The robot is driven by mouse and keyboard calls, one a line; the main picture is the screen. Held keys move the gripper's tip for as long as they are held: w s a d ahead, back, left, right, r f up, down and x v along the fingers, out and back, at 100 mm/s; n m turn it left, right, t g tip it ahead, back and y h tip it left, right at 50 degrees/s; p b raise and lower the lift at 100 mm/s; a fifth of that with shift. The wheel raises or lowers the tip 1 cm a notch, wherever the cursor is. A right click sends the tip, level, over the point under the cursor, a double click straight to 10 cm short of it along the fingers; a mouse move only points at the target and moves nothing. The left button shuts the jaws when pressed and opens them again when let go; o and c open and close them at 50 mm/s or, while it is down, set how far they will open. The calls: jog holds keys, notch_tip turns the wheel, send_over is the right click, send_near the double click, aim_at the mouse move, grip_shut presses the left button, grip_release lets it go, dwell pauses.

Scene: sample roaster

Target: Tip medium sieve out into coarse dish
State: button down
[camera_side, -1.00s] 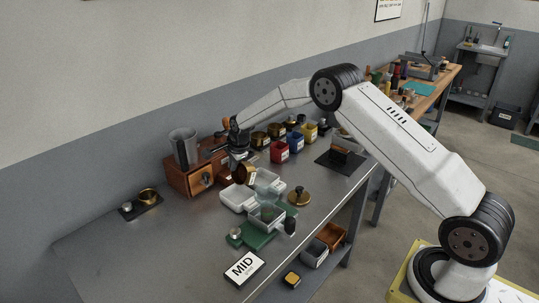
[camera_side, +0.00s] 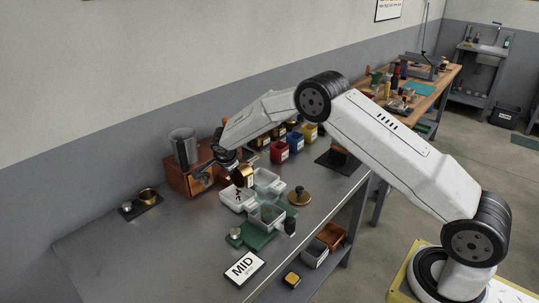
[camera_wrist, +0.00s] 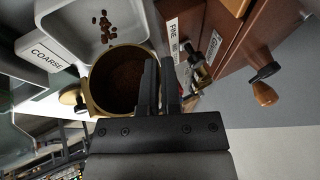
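My gripper (camera_wrist: 160,66) is shut on the wall of the brass sieve (camera_wrist: 92,100), one finger inside the rim and one outside. The sieve is tilted on its side, its open mouth facing the wrist camera and its inside dark brown. The side view shows the sieve (camera_side: 249,178) just above the white dish (camera_side: 229,204). In the wrist view the dish (camera_wrist: 66,18) carries a COARSE label (camera_wrist: 47,57). Several brown beans (camera_wrist: 105,28) lie loose in it. In the side view, my gripper (camera_side: 240,166) partly hides the sieve.
A wooden box (camera_side: 186,178) with a crank stands behind. Clear dishes (camera_side: 266,216) and a green base (camera_side: 258,238) are in front. The left bench is mostly clear.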

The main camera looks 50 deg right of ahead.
jog(key=shift+a+f+n+t+h, duration=0.1)
jog(key=shift+a+f+n+h, duration=0.15)
jog(key=shift+a+h, duration=0.5)
jog(key=shift+a+f+n+t+h, duration=0.1)
jog(key=shift+a+f+n+h, duration=0.1)
jog(key=shift+h, duration=1)
jog(key=shift+a+f+n+t+h, duration=0.1)
jog(key=shift+a+f+n+h, duration=0.15)
jog(key=shift+a+h, duration=0.5)
jog(key=shift+d, duration=0.25)
jog(key=shift+r, duration=0.2)
jog(key=shift+r, duration=1.4)
jog(key=shift+d, duration=0.15)
